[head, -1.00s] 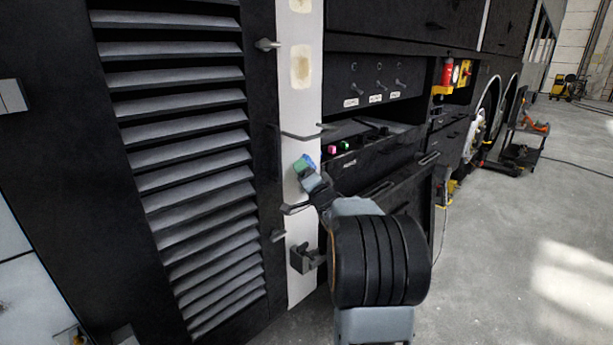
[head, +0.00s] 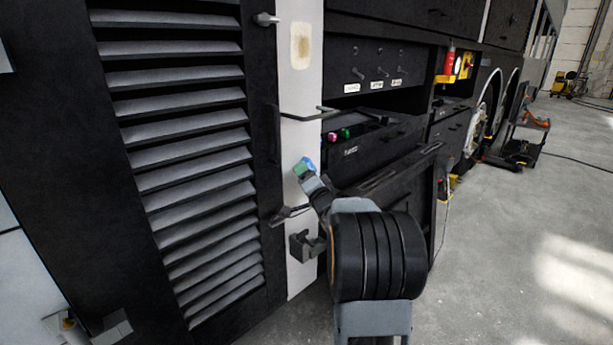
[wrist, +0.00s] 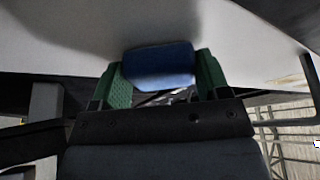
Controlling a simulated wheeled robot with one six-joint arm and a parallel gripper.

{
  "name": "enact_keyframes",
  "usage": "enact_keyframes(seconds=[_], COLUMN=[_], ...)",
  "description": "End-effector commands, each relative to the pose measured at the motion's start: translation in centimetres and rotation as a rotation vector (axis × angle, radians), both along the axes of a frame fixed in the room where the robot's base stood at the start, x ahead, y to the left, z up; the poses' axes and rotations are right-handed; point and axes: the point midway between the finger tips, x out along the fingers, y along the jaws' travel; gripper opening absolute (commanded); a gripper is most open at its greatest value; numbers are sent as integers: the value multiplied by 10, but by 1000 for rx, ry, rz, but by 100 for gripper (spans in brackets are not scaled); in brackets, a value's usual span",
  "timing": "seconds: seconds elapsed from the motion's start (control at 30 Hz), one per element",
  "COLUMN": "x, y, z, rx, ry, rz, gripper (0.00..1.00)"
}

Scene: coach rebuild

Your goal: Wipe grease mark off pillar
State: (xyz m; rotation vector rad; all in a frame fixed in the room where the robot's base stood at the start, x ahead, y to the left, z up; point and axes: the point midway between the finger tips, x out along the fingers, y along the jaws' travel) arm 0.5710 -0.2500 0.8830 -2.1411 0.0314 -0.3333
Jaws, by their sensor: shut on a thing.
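The white pillar (head: 294,95) runs upright beside the louvred black door in the head view. A yellowish-brown grease mark (head: 300,46) shows on its upper part. My gripper (head: 304,168) is in front of the pillar, well below that mark. In the wrist view my gripper (wrist: 160,75) has green fingers shut on a blue pad (wrist: 160,62). The pale pillar (wrist: 70,25) fills the top of the wrist view, close to the pad. I cannot tell whether the pad touches it. A faint yellowish stain (wrist: 284,82) shows at the right of the wrist view.
A thin dark bar (head: 306,116) crosses the pillar above my gripper. A dark latch (head: 289,213) and a bracket (head: 303,246) stick out lower down. The louvred door (head: 180,160) is at the left. Open grey floor (head: 520,230) lies at the right.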

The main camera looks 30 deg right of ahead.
Motion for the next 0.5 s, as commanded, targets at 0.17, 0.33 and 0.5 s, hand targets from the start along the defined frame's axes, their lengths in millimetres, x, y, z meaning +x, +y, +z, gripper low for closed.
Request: enact_keyframes(seconds=[0.17,0.33,0.5], x=[1,1,1], y=[1,1,1], z=[-12,-19,-33], rx=[0,1,1], ry=[1,2,2], rz=[1,3,3], gripper=[50,50,50])
